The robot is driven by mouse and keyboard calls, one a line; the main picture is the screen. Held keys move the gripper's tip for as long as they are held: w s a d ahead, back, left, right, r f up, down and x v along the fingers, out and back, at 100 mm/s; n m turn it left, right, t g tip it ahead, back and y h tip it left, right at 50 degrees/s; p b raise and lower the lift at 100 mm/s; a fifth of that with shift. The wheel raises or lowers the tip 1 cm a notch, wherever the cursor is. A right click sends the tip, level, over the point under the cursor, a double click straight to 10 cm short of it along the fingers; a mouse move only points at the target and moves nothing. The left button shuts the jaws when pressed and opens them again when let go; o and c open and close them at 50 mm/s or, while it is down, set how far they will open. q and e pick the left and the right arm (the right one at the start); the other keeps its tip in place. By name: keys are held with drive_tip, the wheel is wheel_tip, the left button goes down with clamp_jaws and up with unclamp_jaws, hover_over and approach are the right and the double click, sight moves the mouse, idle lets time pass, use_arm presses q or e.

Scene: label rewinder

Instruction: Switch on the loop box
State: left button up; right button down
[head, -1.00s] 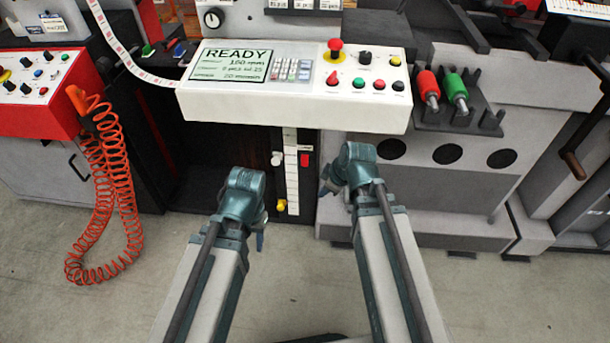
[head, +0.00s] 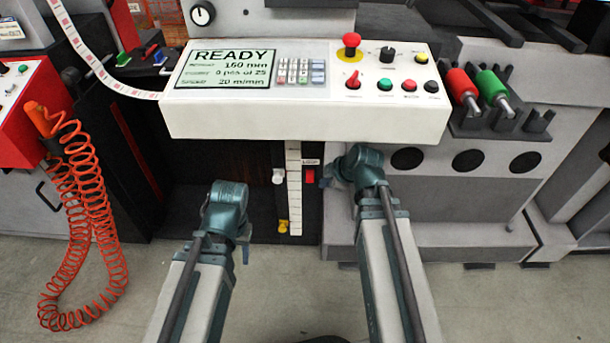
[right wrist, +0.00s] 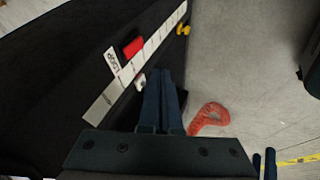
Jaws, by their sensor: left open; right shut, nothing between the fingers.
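The loop box is a dark panel under the console, with a red rocker switch (head: 310,176) below a small LOOP label (head: 311,162). The red switch (right wrist: 133,47) and the LOOP label (right wrist: 113,60) also show in the right wrist view. A white scale strip (head: 294,190) runs beside the switch, with a white knob (head: 279,177) and a yellow piece (head: 282,226). My right gripper (head: 338,172) is just right of the switch in the head view, shut and empty; its fingers (right wrist: 162,92) appear apart from the switch. My left gripper (head: 243,245) is open, low and left of the scale.
The white console (head: 310,118) overhangs the panel, with a READY screen (head: 230,69), a red mushroom button (head: 351,42) and several buttons. A red coiled hose (head: 85,210) hangs at left. The floor in front is clear.

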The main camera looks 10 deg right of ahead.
sight(310, 180)
drive_tip(key=w+f+b, duration=0.6)
drive_tip(key=w+a+f+b, duration=0.1)
drive_tip(key=w+f+b, duration=0.1)
drive_tip(key=w+f, duration=0.1)
drive_tip(key=shift+w+b, duration=0.15)
drive_tip(key=shift+b, duration=0.25)
drive_tip(key=shift+a, duration=0.1)
drive_tip(key=f+t+b, duration=0.1)
drive_tip(key=b, duration=0.1)
drive_tip(key=shift+w+t+b, duration=0.1)
drive_tip(key=shift+t+b, duration=0.2)
drive_tip(key=shift+b, duration=0.05)
drive_tip(key=shift+n+t+b, duration=0.3)
drive_tip(key=shift+t+b, duration=0.2)
drive_tip(key=shift+b, duration=0.05)
drive_tip(key=shift+w+r, duration=0.1)
drive_tip(key=shift+w, duration=0.1)
